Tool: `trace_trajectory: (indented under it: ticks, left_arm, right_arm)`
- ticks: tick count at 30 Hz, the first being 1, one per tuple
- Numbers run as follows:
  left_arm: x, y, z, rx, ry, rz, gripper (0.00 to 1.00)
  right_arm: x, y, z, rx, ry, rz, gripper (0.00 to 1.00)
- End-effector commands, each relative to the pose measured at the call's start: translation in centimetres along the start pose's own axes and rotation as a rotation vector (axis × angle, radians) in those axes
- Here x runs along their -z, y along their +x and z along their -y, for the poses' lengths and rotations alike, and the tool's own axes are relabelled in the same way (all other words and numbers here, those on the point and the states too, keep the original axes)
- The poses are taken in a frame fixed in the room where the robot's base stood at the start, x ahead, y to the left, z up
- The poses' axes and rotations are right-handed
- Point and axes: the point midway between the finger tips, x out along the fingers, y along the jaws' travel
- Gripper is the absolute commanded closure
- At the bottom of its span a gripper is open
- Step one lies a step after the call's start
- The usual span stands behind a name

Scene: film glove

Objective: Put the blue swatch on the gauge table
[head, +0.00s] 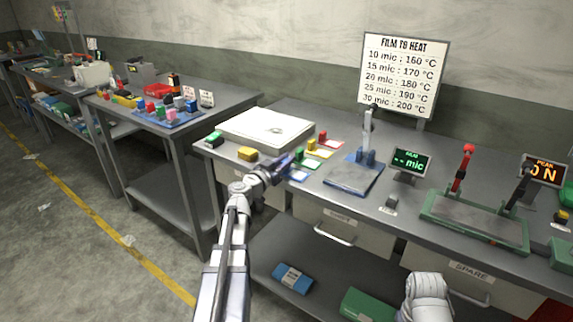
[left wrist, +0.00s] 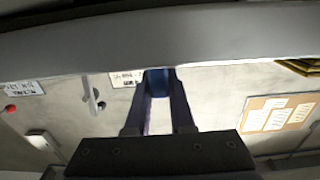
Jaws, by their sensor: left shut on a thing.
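My left gripper (head: 284,164) is over the near edge of the bench, just above the row of coloured cards. It is shut on the blue swatch (head: 299,154), of which only a small blue part shows between the fingers. In the left wrist view the swatch (left wrist: 157,80) is a dark blue block between the fingertips. The gauge table (head: 350,178) is a bare grey plate with blue edges, to the right of the gripper, with a blue-footed gauge post at its back. Only a white part of my right arm shows at the bottom right; its fingers are hidden.
A white panel (head: 262,127) and a yellow block (head: 247,154) lie left. A display reading "-- mic" (head: 410,162) and a red-levered sealer (head: 470,218) stand right of the gauge.

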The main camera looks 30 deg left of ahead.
Motion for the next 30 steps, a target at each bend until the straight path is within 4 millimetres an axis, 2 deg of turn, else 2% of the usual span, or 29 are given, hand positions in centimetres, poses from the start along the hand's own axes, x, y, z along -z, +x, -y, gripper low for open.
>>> trace_trajectory:
  ticks: [8, 9, 16, 25, 30]
  left_arm:
    - [-0.5, 0.0, 0.0, 0.0, 0.0, 0.0, 1.0]
    - [-0.4, 0.0, 0.0, 0.0, 0.0, 0.0, 0.75]
    - [-0.3, 0.0, 0.0, 0.0, 0.0, 0.0, 0.49]
    - [-0.3, -0.2, 0.0, 0.0, 0.0, 0.0, 0.49]
    - [-0.3, -2.7, -0.2, 0.002, 0.0, 0.0, 0.49]
  right_arm:
    - [0.0, 0.5, 0.1, 0.0, 0.0, 0.0, 0.5]
    - [0.0, 0.4, 0.0, 0.0, 0.0, 0.0, 0.5]
    - [0.0, 0.3, 0.0, 0.0, 0.0, 0.0, 0.5]
    - [0.0, 0.3, 0.0, 0.0, 0.0, 0.0, 0.5]
    - [0.0, 0.3, 0.0, 0.0, 0.0, 0.0, 0.5]
